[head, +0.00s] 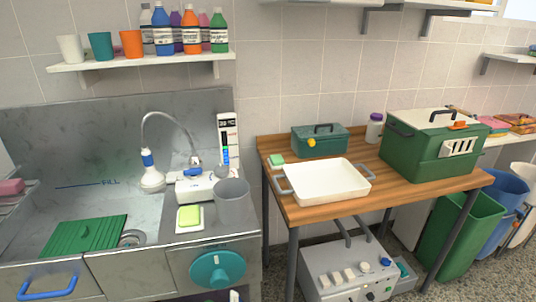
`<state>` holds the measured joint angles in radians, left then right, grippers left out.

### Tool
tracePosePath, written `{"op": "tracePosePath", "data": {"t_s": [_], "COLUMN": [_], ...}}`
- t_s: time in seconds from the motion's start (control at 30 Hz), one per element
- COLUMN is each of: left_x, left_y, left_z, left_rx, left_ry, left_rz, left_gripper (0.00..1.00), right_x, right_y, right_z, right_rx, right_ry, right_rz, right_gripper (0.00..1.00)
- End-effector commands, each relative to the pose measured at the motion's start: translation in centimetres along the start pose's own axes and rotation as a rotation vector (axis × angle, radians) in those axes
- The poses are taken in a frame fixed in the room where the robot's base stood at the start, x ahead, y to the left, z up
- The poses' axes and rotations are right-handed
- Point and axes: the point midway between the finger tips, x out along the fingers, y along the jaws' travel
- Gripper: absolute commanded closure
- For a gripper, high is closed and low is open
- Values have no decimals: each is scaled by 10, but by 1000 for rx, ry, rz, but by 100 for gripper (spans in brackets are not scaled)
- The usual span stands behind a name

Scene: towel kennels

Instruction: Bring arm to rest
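Neither of my arms nor grippers shows in the head view, so their pose and whether they are open or shut cannot be seen. In front of me are a steel sink unit (110,195) on the left and a wooden table (400,190) on the right. On the table are a white tray (327,180) with grey handles, a teal box (320,141) with a dark handle, and a green carrier (425,150) with a light lid.
A shelf (140,62) with cups and bottles hangs above the sink. A grey cup (233,202) and a yellow-green sponge (189,217) sit at the sink's right side. A grey machine (350,268) stands under the table. Green (460,230) and blue (502,205) bins stand at right.

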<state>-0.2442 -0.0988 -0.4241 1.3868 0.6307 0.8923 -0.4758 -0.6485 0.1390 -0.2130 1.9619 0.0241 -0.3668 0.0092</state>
Motion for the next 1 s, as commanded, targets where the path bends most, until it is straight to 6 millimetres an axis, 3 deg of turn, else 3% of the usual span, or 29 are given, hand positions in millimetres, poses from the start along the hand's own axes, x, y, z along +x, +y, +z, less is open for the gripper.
{"op": "tracePosePath", "data": {"t_s": [0.13,0.27,0.43,0.6,0.8,1.0], "left_x": [-22,-46,-85,-116,-131,-132], "left_y": [9,4,-30,-75,-104,-106], "left_z": [7,14,19,10,-3,-4], "left_rx": [135,310,570,795,922,927], "left_ry": [-135,-288,-502,-667,-751,-754], "left_rz": [133,236,292,270,232,229], "left_gripper": [45,45,45,45,45,45], "right_x": [0,0,0,0,0,0], "right_y": [0,0,0,0,0,0], "right_z": [0,0,0,0,0,0], "right_rx": [0,0,0,0,0,0], "right_ry": [1,1,0,0,0,0], "right_rz": [0,0,0,0,0,0], "right_gripper": [68,68,68,68,68,68]}}
